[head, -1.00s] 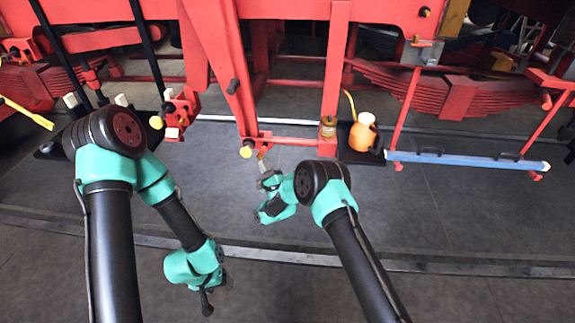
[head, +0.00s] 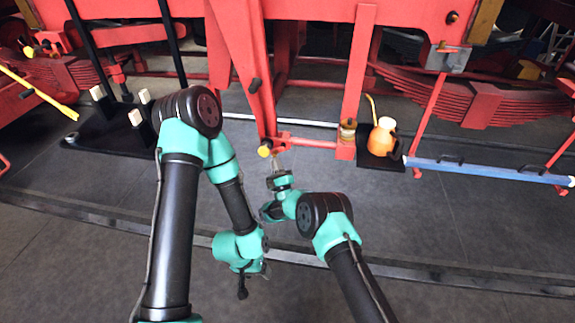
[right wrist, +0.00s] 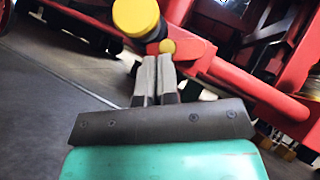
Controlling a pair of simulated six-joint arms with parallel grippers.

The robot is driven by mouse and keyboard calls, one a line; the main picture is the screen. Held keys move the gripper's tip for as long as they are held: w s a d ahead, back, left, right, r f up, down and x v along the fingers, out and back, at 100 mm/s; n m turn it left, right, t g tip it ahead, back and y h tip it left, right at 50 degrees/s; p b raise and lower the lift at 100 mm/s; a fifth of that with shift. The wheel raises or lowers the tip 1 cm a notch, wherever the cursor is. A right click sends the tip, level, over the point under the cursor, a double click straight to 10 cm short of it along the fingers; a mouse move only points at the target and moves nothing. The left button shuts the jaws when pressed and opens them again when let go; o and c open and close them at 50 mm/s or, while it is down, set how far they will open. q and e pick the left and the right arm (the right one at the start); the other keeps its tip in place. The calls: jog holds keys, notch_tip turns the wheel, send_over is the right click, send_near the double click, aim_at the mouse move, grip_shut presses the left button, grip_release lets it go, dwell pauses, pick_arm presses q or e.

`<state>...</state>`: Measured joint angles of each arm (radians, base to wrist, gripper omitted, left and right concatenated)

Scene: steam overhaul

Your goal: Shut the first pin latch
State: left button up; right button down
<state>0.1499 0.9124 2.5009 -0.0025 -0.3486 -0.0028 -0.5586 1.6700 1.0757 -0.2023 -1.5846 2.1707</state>
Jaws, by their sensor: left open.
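A red upright link (head: 255,90) hangs from the red frame, with a yellow-ended pin (head: 264,151) at its foot. My right gripper (head: 275,158) points up just right of this pin. In the right wrist view its two grey fingers (right wrist: 157,65) are together, with only a thin gap. A large yellow knob on a dark stem (right wrist: 136,17) is just beyond them at upper left, and a small yellow knob (right wrist: 167,46) is at the tips. I cannot tell whether the fingers grip anything thin. My left gripper (head: 243,285) is open and low, pointing down, away from the frame.
A red bar (head: 305,142) runs right from the pin to another post. An orange can (head: 382,137) stands on a dark tray. A blue bar (head: 480,170) is at the right. A black base with white-topped levers (head: 110,140) is at the left. The near floor is clear.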

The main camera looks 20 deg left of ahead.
jog(key=shift+s+a+r, duration=0.1)
jog(key=shift+a+r, duration=0.15)
jog(key=shift+a, duration=0.3)
dwell(0.4)
jog(key=shift+d+f, duration=0.15)
jog(key=shift+f, duration=0.3)
jog(key=s+d+f, duration=0.2)
jog(key=s+f, duration=0.4)
jog(key=f, duration=0.4)
jog(key=shift+s+d, duration=0.15)
jog(key=shift+s, duration=0.25)
